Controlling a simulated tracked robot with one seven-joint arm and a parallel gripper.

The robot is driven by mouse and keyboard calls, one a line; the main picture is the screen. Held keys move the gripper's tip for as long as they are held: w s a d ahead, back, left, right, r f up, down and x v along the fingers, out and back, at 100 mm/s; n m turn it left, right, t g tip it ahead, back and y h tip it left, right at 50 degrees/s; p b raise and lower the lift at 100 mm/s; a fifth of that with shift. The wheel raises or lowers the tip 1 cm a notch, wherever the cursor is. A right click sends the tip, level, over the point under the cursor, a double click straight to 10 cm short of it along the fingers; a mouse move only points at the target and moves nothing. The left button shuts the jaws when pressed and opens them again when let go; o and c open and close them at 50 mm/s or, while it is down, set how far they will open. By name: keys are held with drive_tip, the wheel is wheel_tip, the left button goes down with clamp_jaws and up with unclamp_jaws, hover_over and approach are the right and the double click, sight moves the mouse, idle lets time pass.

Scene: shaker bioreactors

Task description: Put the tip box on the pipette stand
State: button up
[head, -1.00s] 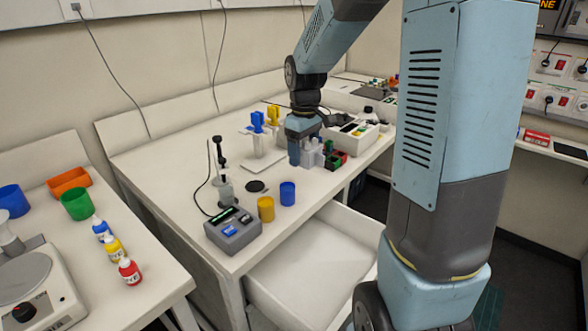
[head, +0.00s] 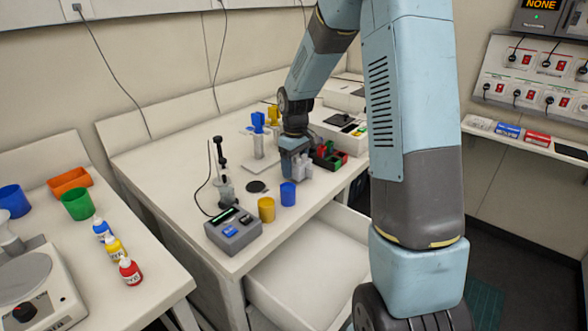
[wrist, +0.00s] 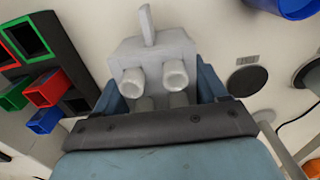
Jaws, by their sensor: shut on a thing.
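My gripper (head: 293,154) is low over the middle of the bench, near its front edge. In the wrist view its two blue fingers (wrist: 160,92) are shut on a light grey block (wrist: 150,48) with round hollow stubs and a thin upright fin. It appears to be the tip box; in the head view its lower part (head: 301,168) shows beneath the gripper. I cannot tell whether it touches the bench. The pipette stand seems to be the pale stand (head: 259,147) with a blue and a yellow pipette on top, behind and left of my gripper.
A black rack with red and green bins (head: 328,156) stands close to the right of my gripper. A blue cup (head: 288,194), a yellow cup (head: 266,209) and a grey device (head: 233,231) are in front left. A drawer (head: 313,264) is open below.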

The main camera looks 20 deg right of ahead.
drive_tip(key=shift+f, duration=0.6)
drive_tip(key=shift+f, duration=0.1)
drive_tip(key=o, duration=1.1)
drive_tip(key=shift+c, duration=0.2)
